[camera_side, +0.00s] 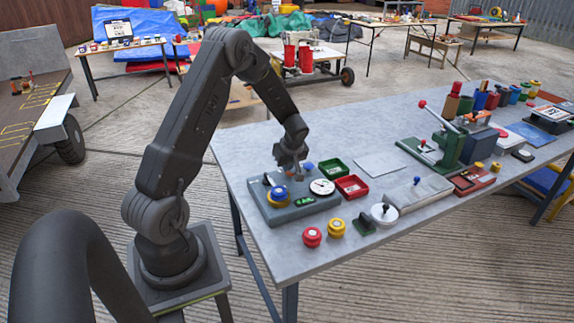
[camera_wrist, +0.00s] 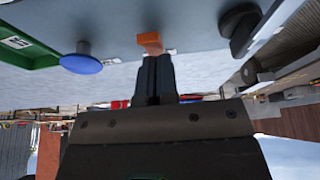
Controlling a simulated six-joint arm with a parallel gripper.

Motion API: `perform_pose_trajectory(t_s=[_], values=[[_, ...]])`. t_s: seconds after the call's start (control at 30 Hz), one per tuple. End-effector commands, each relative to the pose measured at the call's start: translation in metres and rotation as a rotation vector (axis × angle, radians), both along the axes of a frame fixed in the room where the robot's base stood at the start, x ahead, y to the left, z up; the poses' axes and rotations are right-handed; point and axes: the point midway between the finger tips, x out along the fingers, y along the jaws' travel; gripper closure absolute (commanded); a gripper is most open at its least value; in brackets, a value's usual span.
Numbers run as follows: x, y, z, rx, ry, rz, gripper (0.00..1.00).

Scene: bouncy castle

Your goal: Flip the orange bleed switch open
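The grey control panel (camera_side: 300,211) lies at the near left end of the table, with a round white dial and blue knobs. My gripper (camera_side: 291,170) reaches down over its back part. In the wrist view the orange switch (camera_wrist: 150,42) is a small block on the grey panel surface (camera_wrist: 195,25). The dark fingers of my gripper (camera_wrist: 157,60) are side by side, shut, with their tips right at the switch. I cannot tell whether they touch it. In the side view the gripper mostly hides the switch.
A blue mushroom knob (camera_wrist: 82,60) and a black knob (camera_wrist: 238,25) flank the switch. A green tray (camera_side: 334,169) and a red tray (camera_side: 351,187) sit right of the panel. Red (camera_side: 312,237) and yellow (camera_side: 336,228) round pieces stand in front.

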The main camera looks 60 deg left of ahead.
Motion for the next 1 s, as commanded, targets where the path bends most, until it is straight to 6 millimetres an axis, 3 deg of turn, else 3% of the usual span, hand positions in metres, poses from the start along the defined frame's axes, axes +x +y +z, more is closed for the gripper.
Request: perform_pose_trajectory(t_s=[0.4, 0.73, 0.87, 1.0], values=[[-0.002, -0.020, -0.002, -0.010, 0.010, -0.001, 1.00], [-0.002, -0.019, -0.001, -0.007, 0.008, 0.000, 1.00], [-0.001, -0.023, 0.008, -0.005, 0.005, -0.002, 1.00], [-0.001, -0.033, 0.030, -0.004, 0.003, -0.002, 1.00]])
